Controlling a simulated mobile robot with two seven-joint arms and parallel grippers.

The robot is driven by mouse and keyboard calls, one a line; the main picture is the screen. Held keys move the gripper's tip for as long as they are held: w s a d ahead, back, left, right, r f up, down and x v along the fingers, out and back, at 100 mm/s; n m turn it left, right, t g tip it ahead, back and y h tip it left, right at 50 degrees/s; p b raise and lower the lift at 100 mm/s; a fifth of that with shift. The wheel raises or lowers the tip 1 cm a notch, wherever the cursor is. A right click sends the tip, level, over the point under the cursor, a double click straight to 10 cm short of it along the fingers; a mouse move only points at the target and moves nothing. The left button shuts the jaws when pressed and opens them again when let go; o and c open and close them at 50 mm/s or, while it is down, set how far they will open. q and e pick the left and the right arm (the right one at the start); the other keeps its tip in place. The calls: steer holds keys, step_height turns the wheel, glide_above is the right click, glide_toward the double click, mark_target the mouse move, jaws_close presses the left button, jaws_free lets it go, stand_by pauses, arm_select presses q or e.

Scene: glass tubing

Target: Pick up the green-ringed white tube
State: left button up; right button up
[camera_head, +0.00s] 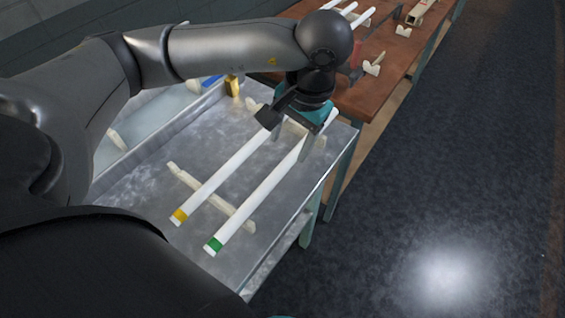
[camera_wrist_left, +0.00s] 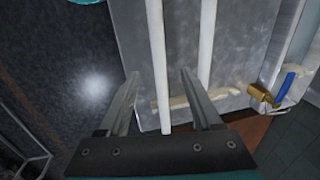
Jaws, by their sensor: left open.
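The green-ringed white tube (camera_head: 260,197) lies slanted in the metal tray, its green ring at the near end. The yellow-ringed white tube (camera_head: 219,180) lies parallel on its left; it also shows in the left wrist view (camera_wrist_left: 207,40). My left gripper (camera_head: 297,143) is open and points down over the far end of the green-ringed tube. In the left wrist view, the open fingers (camera_wrist_left: 159,76) stand on either side of that tube (camera_wrist_left: 157,50), apart from it. Whether the tips reach down to its sides is unclear. My right gripper is not in view.
Both tubes rest across a cream notched support (camera_head: 240,217) in the metal tray (camera_head: 135,183); another (camera_wrist_left: 197,100) is near their far end. A brass-coloured piece (camera_head: 233,86) sits at the tray's far left. A brown table (camera_head: 385,95) with more tubes is behind. Dark floor is open at right.

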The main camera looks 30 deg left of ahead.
mark_target(285, 165)
arm_select(q)
steer(key=f, duration=0.4)
steer(key=shift+w+a, duration=0.1)
steer(key=shift+a, duration=0.3)
steer(key=shift+f, duration=0.35)
steer(key=f, duration=0.3)
steer(key=shift+w+a+f, duration=0.3)
steer(key=shift+w, duration=0.05)
steer(key=shift+a+f, duration=0.1)
steer(key=shift+f, duration=0.25)
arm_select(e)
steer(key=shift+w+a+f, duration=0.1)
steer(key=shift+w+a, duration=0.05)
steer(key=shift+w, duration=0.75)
arm_select(q)
steer(key=shift+c, duration=0.8)
jaws_close()
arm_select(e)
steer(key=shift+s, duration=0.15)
